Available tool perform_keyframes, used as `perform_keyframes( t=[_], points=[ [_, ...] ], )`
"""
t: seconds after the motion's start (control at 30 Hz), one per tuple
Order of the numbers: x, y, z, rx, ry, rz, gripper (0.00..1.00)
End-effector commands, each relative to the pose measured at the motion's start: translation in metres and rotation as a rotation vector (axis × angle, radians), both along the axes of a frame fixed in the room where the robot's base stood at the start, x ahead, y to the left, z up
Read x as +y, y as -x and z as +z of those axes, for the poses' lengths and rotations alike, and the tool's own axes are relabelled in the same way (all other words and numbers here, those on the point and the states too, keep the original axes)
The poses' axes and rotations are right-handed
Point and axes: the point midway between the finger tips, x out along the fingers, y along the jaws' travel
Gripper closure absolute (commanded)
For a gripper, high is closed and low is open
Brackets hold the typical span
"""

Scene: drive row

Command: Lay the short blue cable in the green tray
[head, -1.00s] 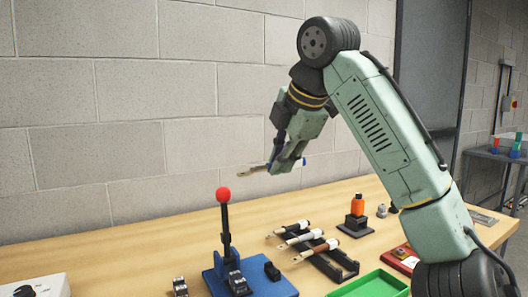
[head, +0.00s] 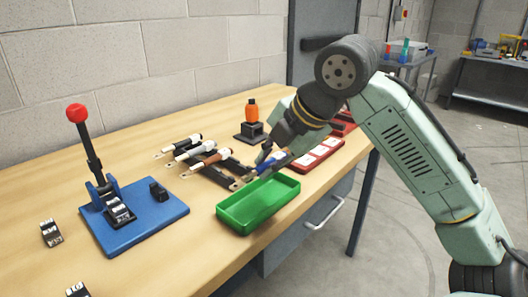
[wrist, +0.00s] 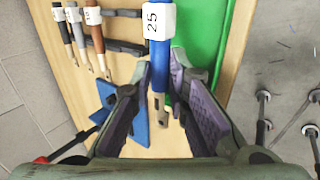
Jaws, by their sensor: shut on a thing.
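My gripper (head: 264,160) is shut on the short blue cable (head: 277,164), just above the back end of the green tray (head: 238,222). In the wrist view the cable (wrist: 160,60) runs lengthwise between the fingers (wrist: 160,80). It has a white label reading 25 and a metal lug at its near end. The green tray (wrist: 203,35) lies below and to the right of the cable there. The tray looks empty in the head view. Whether the cable touches the tray rim cannot be told.
A blue crimping press (head: 150,215) with a red-knobbed lever (head: 77,113) is further left. The table's front edge is close.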

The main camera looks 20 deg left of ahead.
Motion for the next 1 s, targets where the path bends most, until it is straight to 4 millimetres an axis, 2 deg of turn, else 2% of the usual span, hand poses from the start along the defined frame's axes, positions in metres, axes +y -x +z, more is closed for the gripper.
perform_keyframes(
  t=[0.7, 1.0],
  points=[
    [0.000, 0.000, -0.060, 0.001, -0.001, 0.000, 1.00],
    [0.000, -0.001, -0.065, 0.001, 0.000, -0.001, 1.00]
  ],
)
